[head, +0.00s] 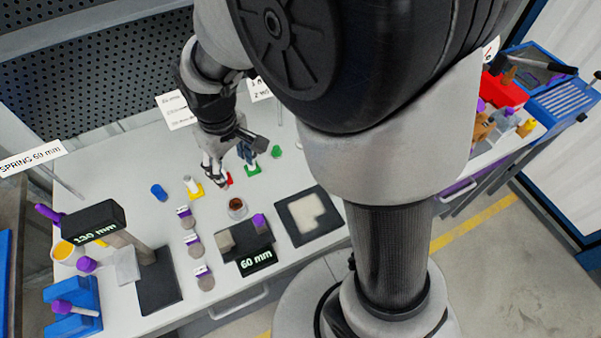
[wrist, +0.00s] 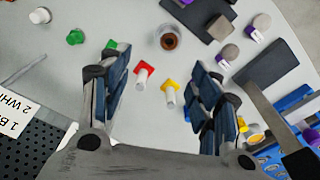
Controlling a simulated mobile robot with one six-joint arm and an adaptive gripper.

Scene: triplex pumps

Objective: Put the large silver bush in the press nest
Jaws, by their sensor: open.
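My gripper (head: 230,167) is open and empty over the far part of the table, and its fingers frame the wrist view (wrist: 161,65). A pale cylinder with a red end (wrist: 142,76) and one with a yellow end (wrist: 170,92) show between the fingers, apart from them. In the head view the yellow-ended one (head: 193,187) stands clear, and the red one (head: 229,179) is partly hidden by a finger. A round grey cup with a brown inside (head: 236,208) stands nearer; it also shows in the wrist view (wrist: 170,38). I cannot tell which part is the large silver bush, or identify the press nest.
A dark device reading 60 mm (head: 257,260), a black tray with a pale pad (head: 328,228) and a 130 mm gauge (head: 95,224) stand nearer. Several grey discs with purple-and-white tags (head: 192,241) line up left of the 60 mm device. A blue cylinder (head: 159,192) stands left.

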